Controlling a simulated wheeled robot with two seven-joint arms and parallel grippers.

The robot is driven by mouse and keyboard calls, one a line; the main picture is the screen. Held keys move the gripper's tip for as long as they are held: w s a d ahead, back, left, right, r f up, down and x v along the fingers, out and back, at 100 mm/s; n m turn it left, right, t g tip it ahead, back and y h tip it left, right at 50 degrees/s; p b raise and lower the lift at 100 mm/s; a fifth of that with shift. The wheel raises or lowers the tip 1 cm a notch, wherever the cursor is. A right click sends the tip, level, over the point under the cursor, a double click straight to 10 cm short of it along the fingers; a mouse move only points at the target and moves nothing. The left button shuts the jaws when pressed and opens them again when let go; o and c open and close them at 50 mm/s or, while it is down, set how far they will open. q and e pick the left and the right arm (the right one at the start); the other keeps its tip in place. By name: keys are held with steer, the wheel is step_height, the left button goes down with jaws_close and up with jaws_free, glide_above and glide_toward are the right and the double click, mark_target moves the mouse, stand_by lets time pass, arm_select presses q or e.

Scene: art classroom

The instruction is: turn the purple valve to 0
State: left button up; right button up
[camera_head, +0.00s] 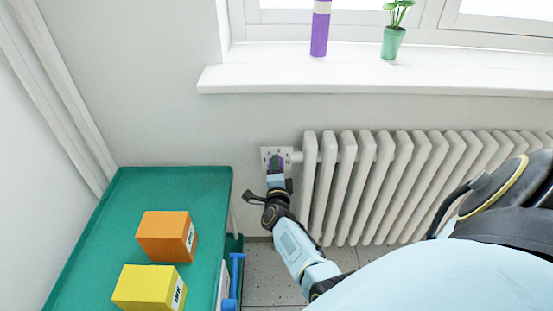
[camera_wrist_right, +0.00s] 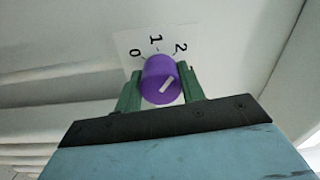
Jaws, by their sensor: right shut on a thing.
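The purple valve (camera_wrist_right: 160,79) is a round knob with a white pointer mark, in front of a white plate (camera_wrist_right: 127,43) marked 0, 1 and 2. The pointer slants up to the right, roughly toward the 2. My right gripper (camera_wrist_right: 160,88) has its green fingers on either side of the knob and is shut on it. In the head view the valve (camera_head: 276,161) is small at the wall left of the radiator, partly hidden by my right gripper (camera_head: 276,171). My left gripper is not in view.
A white radiator (camera_head: 330,190) stands just right of the valve. A green-topped cart (camera_head: 110,215) with an orange box (camera_head: 167,235) and a yellow box (camera_head: 149,287) is at the left. A windowsill (camera_head: 290,76) with a purple bottle (camera_head: 320,30) and potted plant (camera_head: 393,42) is above.

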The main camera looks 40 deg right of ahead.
steer(key=n+p, duration=0.1)
steer(key=n, duration=0.3)
steer(key=shift+n+p, duration=0.3)
steer(key=n+p, duration=0.1)
steer(key=n, duration=0.4)
steer(key=shift+n, duration=0.3)
steer(key=n+p, duration=0.1)
steer(key=n, duration=0.2)
steer(key=shift+n, duration=0.3)
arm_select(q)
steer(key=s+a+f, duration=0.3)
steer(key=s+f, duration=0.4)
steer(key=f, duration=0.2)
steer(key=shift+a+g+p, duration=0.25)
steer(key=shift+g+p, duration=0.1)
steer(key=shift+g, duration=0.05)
arm_select(e)
steer(key=shift+n, duration=1.9)
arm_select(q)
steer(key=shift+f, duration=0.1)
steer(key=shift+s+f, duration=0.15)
arm_select(e)
steer(key=o, duration=1)
steer(key=shift+c, duration=0.2)
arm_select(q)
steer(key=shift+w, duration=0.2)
arm_select(e)
steer(key=shift+s, duration=0.1)
